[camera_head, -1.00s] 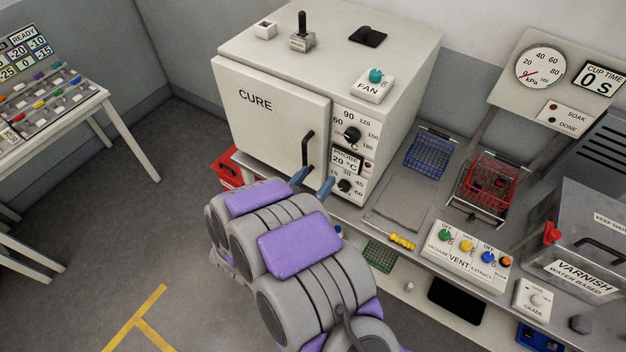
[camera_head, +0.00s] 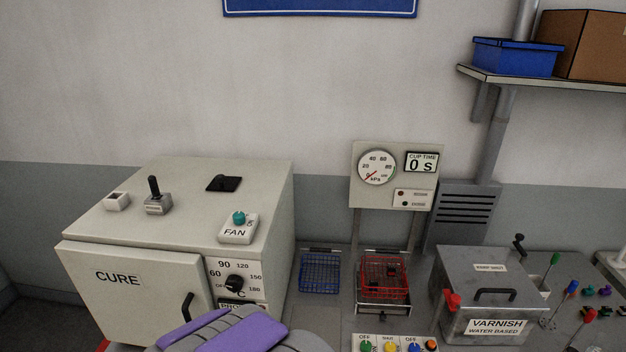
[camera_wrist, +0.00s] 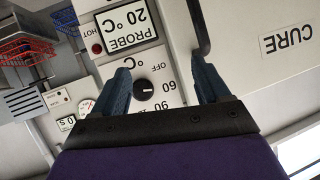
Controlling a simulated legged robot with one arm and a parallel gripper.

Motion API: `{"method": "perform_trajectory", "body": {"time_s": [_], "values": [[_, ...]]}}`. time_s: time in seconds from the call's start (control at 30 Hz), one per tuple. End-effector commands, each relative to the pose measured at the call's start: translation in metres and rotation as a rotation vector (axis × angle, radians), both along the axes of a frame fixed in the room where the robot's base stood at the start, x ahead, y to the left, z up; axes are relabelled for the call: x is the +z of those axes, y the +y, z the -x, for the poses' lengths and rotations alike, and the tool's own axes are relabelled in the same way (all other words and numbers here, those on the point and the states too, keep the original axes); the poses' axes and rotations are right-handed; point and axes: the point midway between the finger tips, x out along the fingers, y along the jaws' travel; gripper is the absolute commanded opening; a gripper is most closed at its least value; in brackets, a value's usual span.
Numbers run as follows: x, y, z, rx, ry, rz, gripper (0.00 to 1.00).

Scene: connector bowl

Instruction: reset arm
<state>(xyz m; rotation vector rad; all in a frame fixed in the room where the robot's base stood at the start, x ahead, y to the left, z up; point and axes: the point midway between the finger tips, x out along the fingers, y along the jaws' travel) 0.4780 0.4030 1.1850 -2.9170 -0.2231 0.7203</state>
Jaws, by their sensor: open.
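My gripper (camera_wrist: 160,88) shows in the wrist view with its two blue fingers spread apart and nothing between them. In that upside-down view it faces the front of the cure oven, with a dial (camera_wrist: 143,89) showing between the fingers. The oven door's black handle (camera_wrist: 198,25) is close to one finger; I cannot tell whether they touch. In the head view, the grey and purple links of my arm (camera_head: 235,333) show at the bottom in front of the cure oven (camera_head: 130,290), whose door looks shut. The gripper itself is out of that view.
A blue basket (camera_head: 320,272) and a red basket (camera_head: 384,278) holding dark parts stand right of the oven. A varnish tank (camera_head: 485,285) stands further right. A gauge panel (camera_head: 397,175) rises behind, and a shelf (camera_head: 560,80) hangs at upper right.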

Motion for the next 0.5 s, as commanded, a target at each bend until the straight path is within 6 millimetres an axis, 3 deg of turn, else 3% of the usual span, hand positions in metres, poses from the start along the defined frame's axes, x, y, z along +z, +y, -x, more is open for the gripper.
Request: {"method": "perform_trajectory", "body": {"time_s": [0.1, 0.27, 0.37, 0.5], "values": [[0.009, -0.008, -0.007, 0.069, 0.116, -0.084, 0.75], [0.022, -0.028, 0.0, 0.177, 0.266, -0.141, 0.75], [0.028, -0.05, 0.013, 0.236, 0.355, -0.147, 0.75], [0.032, -0.094, 0.04, 0.297, 0.478, -0.12, 0.75]]}}
